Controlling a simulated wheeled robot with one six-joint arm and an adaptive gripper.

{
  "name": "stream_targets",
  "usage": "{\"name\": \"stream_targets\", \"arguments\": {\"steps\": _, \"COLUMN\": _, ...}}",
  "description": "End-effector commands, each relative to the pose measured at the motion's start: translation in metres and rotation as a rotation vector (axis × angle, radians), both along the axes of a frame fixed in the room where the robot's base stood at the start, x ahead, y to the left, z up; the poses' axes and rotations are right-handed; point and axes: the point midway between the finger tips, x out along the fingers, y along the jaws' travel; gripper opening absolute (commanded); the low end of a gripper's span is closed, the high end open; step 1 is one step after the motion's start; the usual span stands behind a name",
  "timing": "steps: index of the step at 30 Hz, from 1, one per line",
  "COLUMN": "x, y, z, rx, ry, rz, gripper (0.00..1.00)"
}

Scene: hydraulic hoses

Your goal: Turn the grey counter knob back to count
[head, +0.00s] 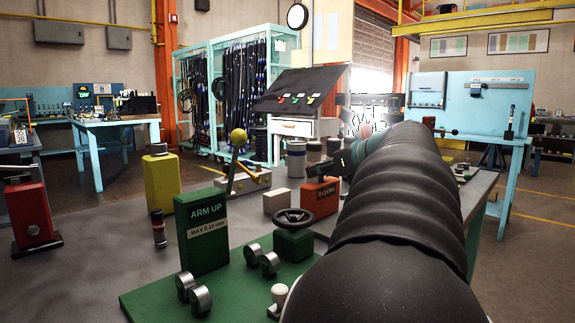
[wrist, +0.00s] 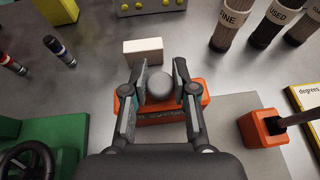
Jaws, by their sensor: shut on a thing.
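The orange counter box (head: 315,200) stands on the grey bench in the head view, with a label that reads "Cycles"; its digit is too small to be sure of. It also shows in the wrist view (wrist: 185,112), below my fingers. Its round grey knob (wrist: 161,88) sits on top, between my fingers. My gripper (wrist: 159,82) is shut on the knob, one finger on each side, seen from above.
A white block (wrist: 143,51) lies just behind the counter. A green base with a black handwheel (wrist: 27,163) is at left, and an orange block with a lever (wrist: 262,127) at right. Labelled dark cylinders (wrist: 228,30) stand at the back right.

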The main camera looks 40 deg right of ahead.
Motion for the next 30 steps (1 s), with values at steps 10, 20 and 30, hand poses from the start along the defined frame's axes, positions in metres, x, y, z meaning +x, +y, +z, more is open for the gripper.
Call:
{"name": "stream_targets", "arguments": {"steps": 10, "x": 0.0, "y": -0.0016, "z": -0.0004, "rx": 0.001, "ry": 0.0, "rz": 0.235, "gripper": 0.0}}
{"name": "stream_targets", "arguments": {"steps": 20, "x": 0.0001, "y": -0.0006, "z": -0.0004, "rx": 0.001, "ry": 0.0, "rz": 0.361, "gripper": 0.0}}
{"name": "stream_targets", "arguments": {"steps": 30, "x": 0.0001, "y": -0.0001, "z": -0.0004, "rx": 0.001, "ry": 0.0, "rz": 0.381, "gripper": 0.0}}
